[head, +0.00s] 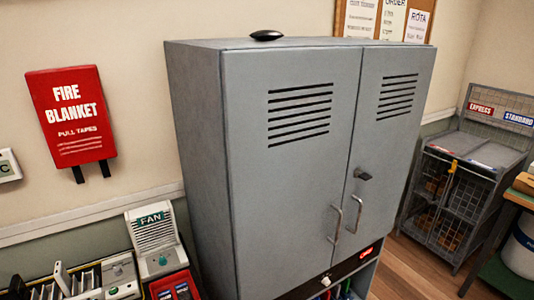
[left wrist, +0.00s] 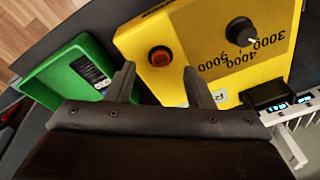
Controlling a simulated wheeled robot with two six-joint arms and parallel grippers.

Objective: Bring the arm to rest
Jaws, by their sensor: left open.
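My left gripper (left wrist: 159,84) shows in the left wrist view with its two dark fingers apart and nothing between them. I cannot tell whether the right fingertip touches the yellow box. My left gripper cannot be made out in the head view. My right gripper is in neither view.
The green tray holds a dark phone-like item (left wrist: 90,68). The yellow box has a red button (left wrist: 159,56) and a black knob (left wrist: 240,31). A white slotted rack (left wrist: 298,118) stands close right. A grey cabinet (head: 285,195) and fan unit (head: 156,240) show in the head view.

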